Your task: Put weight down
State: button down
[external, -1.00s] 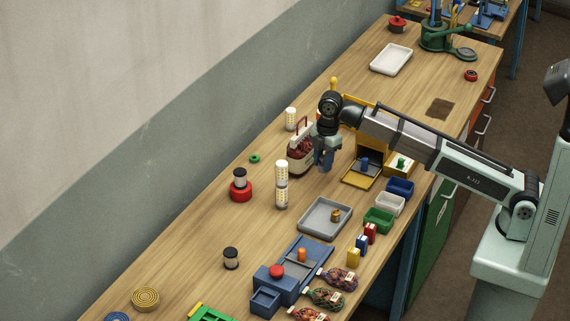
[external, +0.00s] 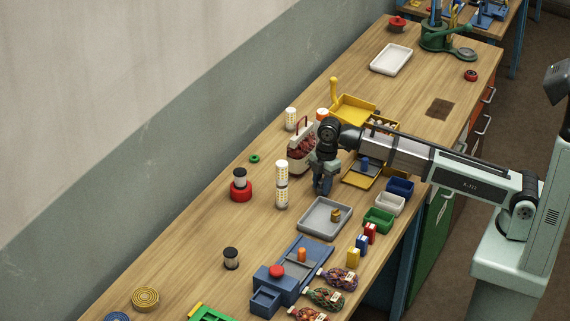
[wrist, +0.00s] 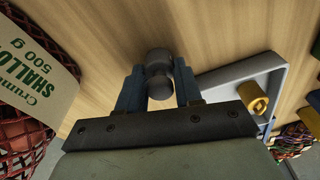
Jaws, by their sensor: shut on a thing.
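In the wrist view, my gripper (wrist: 160,88) is shut on a dark grey weight (wrist: 158,62) with a rounded head and a narrow neck. In the external view, my gripper (external: 322,190) is low over the bench, just behind the grey tray (external: 306,229); the weight cannot be made out there. I cannot tell whether the weight touches the bench. A small brass weight (external: 335,215) stands in the grey tray and also shows in the wrist view (wrist: 253,97).
A white-and-yellow cylinder stack (external: 281,185) stands front left. Bare bench lies left of the tray.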

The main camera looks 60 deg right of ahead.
jog(key=shift+f, duration=0.1)
jog(key=c, duration=0.8)
grip_release()
jog(key=shift+o, duration=0.2)
notch_tip(320, 180, up, 12)
jog(key=d, duration=0.1)
jog(key=shift+s+d, duration=0.2)
